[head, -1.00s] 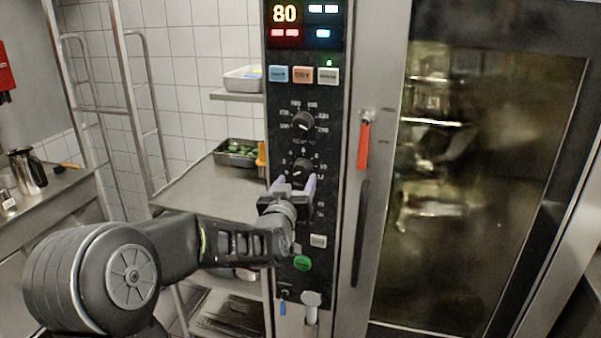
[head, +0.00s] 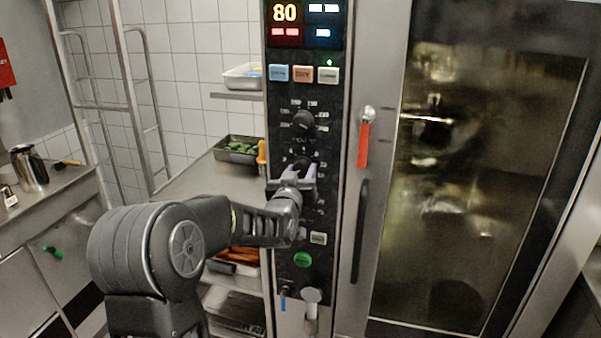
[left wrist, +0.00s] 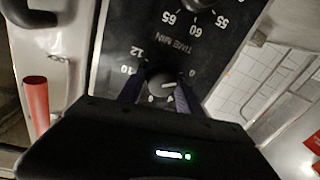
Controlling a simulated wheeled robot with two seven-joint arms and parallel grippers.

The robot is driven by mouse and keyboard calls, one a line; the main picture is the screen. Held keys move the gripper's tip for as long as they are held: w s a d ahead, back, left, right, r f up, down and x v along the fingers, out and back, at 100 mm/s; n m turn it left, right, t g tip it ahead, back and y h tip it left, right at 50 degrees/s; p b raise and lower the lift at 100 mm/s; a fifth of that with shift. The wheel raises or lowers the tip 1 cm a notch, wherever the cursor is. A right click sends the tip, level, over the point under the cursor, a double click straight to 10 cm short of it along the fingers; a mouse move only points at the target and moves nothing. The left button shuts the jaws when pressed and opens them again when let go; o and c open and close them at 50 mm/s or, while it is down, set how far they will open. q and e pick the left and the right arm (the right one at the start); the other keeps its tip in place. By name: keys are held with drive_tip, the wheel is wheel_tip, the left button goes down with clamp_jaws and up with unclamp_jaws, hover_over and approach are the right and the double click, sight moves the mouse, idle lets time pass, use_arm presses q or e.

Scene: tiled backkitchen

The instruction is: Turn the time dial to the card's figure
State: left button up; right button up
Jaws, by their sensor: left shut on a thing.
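The time dial (left wrist: 160,86) is a dark round knob on the black control panel (head: 288,215), under the label TIME MIN in the left wrist view. The figures 10, 12 and 0 show around it, and a light mark shows on its face. My left gripper (head: 300,174) reaches the panel from the left and hides most of the dial in the head view. In the left wrist view its two fingers (left wrist: 158,94) sit either side of the dial, shut on it. I cannot make out a card with a figure. My right gripper is out of view.
Another knob (head: 303,122) sits just above, with lit displays (head: 285,12) reading 80 higher up. A green button (head: 302,259) lies below. A tray of greens (head: 240,150) stands left.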

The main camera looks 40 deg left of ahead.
use_arm(q)
drive_tip(key=shift+a, duration=0.15)
drive_tip(key=c, duration=0.7)
